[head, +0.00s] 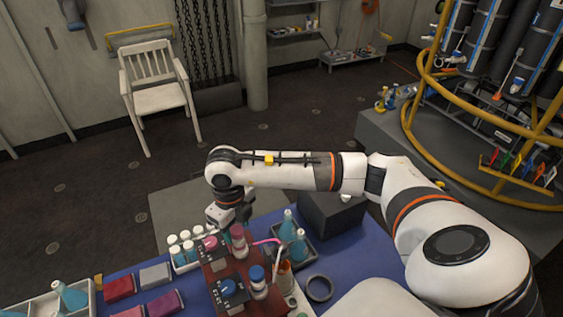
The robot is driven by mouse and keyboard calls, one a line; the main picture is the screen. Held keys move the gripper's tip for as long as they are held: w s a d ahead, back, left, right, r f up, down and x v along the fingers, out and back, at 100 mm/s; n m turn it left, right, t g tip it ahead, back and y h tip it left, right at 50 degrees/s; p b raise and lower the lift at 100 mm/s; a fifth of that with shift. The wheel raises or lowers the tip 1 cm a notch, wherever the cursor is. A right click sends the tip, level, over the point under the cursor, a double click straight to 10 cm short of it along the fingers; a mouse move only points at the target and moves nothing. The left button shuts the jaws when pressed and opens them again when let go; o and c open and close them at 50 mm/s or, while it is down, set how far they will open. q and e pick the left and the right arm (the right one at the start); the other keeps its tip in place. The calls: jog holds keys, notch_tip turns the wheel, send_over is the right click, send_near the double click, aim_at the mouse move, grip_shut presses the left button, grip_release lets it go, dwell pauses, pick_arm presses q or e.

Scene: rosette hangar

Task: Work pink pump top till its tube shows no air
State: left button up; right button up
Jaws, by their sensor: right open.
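A pink-topped bottle (238,236) stands on a dark red board (221,265) on the blue table. A pink round top (210,242) sits on a dark block just left of it; I cannot tell which is the pump top. A pink tube (267,240) arches to the right of the bottle; whether it holds air is too small to tell. My right gripper (217,219) is open, just above and behind the pink pieces, with its fingertips partly hidden. My left gripper is out of view.
A blue-topped bottle (257,276) and a blue round top (228,287) stand nearer on the board. White-capped bottles (184,246) are at the left, blue flasks (289,226) at the right.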

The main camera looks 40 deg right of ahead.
jog(key=shift+r, duration=0.1)
jog(key=shift+r+p, duration=1.9)
jog(key=shift+r, duration=1.55)
